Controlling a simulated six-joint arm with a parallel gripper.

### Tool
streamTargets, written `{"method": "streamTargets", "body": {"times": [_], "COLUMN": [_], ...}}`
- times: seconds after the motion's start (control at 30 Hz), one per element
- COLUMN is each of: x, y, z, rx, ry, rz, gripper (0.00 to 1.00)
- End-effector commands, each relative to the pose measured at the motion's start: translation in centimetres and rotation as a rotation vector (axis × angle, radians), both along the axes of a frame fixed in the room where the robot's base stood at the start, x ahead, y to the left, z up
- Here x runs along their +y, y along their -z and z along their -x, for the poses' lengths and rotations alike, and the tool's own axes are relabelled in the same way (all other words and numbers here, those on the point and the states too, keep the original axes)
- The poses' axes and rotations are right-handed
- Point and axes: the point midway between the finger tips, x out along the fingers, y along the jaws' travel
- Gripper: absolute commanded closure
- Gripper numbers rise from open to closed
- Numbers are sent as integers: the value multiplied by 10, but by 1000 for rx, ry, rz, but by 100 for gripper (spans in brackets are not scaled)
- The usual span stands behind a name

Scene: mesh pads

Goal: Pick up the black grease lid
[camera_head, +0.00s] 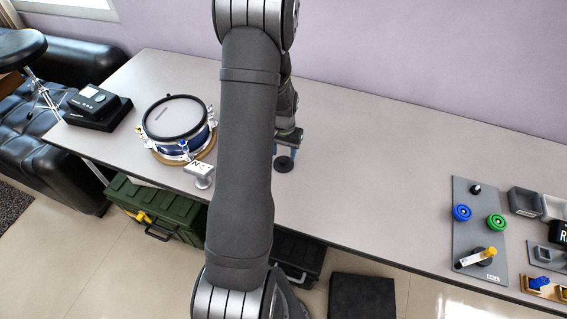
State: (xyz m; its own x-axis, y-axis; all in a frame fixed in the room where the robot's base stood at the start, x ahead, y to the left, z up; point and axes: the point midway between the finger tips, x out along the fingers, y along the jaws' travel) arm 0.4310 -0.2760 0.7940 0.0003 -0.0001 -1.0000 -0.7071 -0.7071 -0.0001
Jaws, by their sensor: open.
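A small black disc, which looks like the black grease lid (284,164), lies on the grey table just right of my arm. My gripper (286,151) points down right above it, with its bluish fingers apart. The gripper is open. My large arm link hides part of the table to the left of it. I cannot tell whether the fingers touch the lid.
A blue drum (178,124) on a wooden ring and a grey stand (202,174) are left of my arm. A black device (97,104) sits at far left. A grey panel (470,225) with blue and green rolls is at right. The table's middle right is clear.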

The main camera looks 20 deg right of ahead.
Motion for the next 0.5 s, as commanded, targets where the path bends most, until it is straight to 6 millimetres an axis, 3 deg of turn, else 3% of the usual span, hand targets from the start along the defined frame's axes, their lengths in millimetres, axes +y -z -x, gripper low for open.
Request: {"method": "streamTargets", "body": {"times": [0.2, 0.5], "x": [0, 0], "y": [27, 30], "z": [0, -1], "rx": [2, -1], "ry": [0, 0], "rz": [-1, 1], "gripper": [52, 52]}}
